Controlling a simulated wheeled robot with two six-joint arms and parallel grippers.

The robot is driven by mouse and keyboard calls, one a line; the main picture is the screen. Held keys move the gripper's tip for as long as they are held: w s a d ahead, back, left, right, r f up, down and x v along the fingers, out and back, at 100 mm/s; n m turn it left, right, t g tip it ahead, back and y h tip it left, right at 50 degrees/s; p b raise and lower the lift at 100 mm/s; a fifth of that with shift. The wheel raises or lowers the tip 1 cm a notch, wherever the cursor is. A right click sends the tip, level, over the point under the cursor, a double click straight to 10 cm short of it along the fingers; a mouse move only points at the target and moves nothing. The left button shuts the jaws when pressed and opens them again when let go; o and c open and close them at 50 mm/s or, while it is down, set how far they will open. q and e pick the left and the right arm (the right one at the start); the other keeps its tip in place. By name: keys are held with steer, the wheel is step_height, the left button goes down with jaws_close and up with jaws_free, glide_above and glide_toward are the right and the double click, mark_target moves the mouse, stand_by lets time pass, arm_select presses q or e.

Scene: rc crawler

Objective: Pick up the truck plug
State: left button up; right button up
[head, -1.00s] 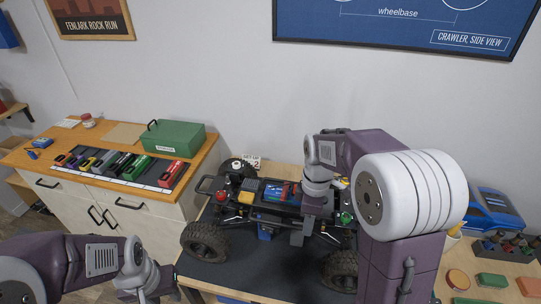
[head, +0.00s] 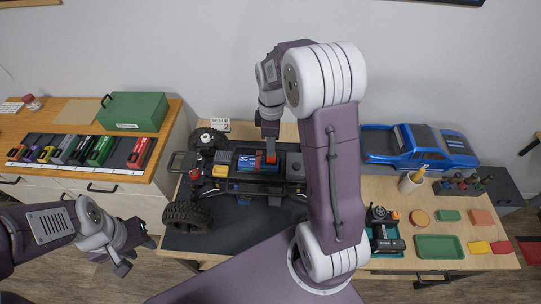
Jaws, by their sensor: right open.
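The crawler truck chassis (head: 225,186) sits on the dark mat in the head view, its body off. A blue battery pack (head: 247,162) lies in its middle. A small orange-red piece (head: 271,157) shows at the battery's right end, directly below my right gripper (head: 270,134). It may be the truck plug, but it is too small to be sure. My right gripper points down and is open, close above that piece; whether it touches it I cannot tell. My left gripper (head: 126,250) is open and empty, low at the left, away from the truck.
A blue truck body (head: 418,147) lies at the back right. A black device (head: 382,231), a cup (head: 411,181) and several small trays (head: 440,247) cover the right side. On the left cabinet are a green box (head: 133,111) and several packs in a rack (head: 120,155).

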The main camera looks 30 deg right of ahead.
steer(key=f, duration=0.3)
steer(key=f+p, duration=0.1)
steer(key=shift+s+a+f, duration=0.15)
steer(key=shift+s+f, duration=0.1)
steer(key=shift+f, duration=0.05)
steer(key=shift+w+f, duration=0.25)
steer(key=shift+f, duration=0.1)
steer(key=shift+s+r, duration=0.1)
steer(key=shift+s, duration=0.05)
jaws_close()
